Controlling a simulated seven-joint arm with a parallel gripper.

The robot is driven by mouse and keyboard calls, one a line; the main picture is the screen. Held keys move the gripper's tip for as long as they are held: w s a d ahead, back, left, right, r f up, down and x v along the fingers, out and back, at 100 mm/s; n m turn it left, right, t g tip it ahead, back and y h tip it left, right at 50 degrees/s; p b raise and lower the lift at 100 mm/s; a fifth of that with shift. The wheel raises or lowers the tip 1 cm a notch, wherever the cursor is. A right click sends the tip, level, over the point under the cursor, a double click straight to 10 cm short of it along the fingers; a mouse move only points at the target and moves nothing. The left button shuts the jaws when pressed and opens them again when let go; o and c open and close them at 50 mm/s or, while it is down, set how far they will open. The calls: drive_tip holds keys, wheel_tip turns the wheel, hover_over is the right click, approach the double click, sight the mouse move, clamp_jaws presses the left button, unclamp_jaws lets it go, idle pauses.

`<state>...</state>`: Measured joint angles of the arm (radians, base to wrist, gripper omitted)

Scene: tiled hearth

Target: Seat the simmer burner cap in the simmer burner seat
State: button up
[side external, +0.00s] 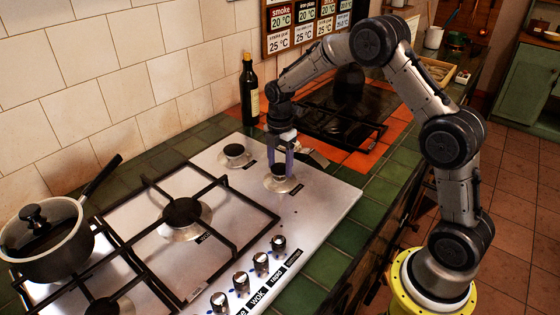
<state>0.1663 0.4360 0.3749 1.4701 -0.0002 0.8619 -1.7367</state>
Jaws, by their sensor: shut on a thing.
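My gripper (281,168) points down over the right front burner seat (283,186) on the steel hob. Its fingers are shut on a small dark cap (279,170), mostly hidden between the fingertips. The cap is at or just above the middle of that seat; I cannot tell whether it touches or lies level. A small label lies beside the seat, too small to read. Another burner (234,151) with a dark cap sits behind and to the left.
A black pan grate (232,207) stands around the wok burner (183,212) at left. A lidded saucepan (45,240) sits at far left. A dark bottle (249,92) stands behind the hob. A black grate (340,125) lies on orange tiles at right. Knobs (261,262) line the front.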

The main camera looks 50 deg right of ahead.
drive_tip(key=shift+f, duration=0.85)
idle(0.7)
drive_tip(key=o, duration=1.5)
wheel_tip(320, 180, up, 14)
drive_tip(key=shift+f, duration=0.1)
